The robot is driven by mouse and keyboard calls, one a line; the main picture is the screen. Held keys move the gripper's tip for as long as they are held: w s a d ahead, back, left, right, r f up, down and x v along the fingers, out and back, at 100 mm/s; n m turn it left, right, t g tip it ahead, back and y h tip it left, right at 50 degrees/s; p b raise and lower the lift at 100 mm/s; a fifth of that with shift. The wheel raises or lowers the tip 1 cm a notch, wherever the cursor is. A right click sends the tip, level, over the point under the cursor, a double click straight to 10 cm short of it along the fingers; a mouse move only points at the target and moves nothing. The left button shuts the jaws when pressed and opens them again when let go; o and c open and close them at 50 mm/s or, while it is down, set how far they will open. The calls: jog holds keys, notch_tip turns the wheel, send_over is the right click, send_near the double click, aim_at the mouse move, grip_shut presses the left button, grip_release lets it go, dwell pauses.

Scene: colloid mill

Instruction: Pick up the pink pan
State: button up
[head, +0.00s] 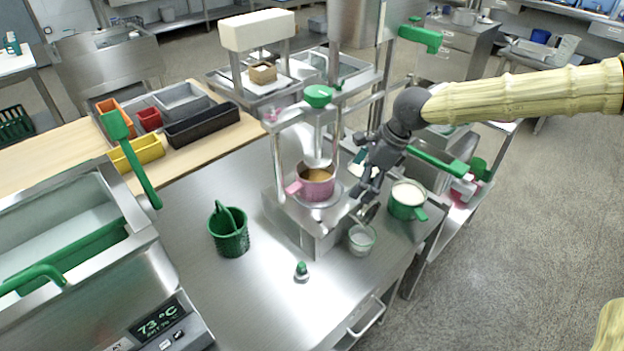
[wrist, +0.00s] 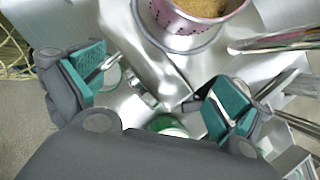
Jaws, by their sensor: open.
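The pink pan (head: 318,190) stands upright on the round plate of the steel mill's base, beneath the mill's nozzle. It holds a tan-brown grainy content, and its short pink handle points left in the head view. In the wrist view the pan (wrist: 183,22) is at the top edge, partly cut off, beyond the fingers. My gripper (head: 360,184) is to the right of the pan in the head view, apart from it. In the wrist view its two teal-padded fingers (wrist: 165,88) are spread wide with nothing between the pads.
A green pan with white content (head: 407,201) and a glass cup (head: 362,239) stand close to my gripper. The mill's posts (head: 280,165) flank the pink pan. A green basket (head: 229,232) and a small green-topped item (head: 301,272) stand on the steel table, whose front left is clear.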

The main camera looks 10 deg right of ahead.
aim_at(334, 188)
jog(key=w+a, duration=0.1)
jog(key=w+a+f, duration=0.1)
jog(key=w+a, duration=0.1)
jog(key=shift+f, duration=0.15)
jog(key=shift+a, duration=0.3)
jog(key=shift+s+a+r, duration=0.25)
jog(key=shift+r, duration=0.05)
jog(key=shift+w+a+f+p, duration=0.15)
jog(key=shift+w+a+p, duration=0.15)
jog(key=shift+w+a, duration=0.1)
jog(key=a, duration=0.1)
jog(key=w+a, duration=0.1)
jog(key=a, duration=0.1)
jog(key=shift+a, duration=0.3)
jog(key=shift+a+f+p, duration=0.15)
jog(key=shift+f+p, duration=0.3)
jog(key=shift+f, duration=0.05)
jog(key=c, duration=1.2)
jog(key=shift+r, duration=0.15)
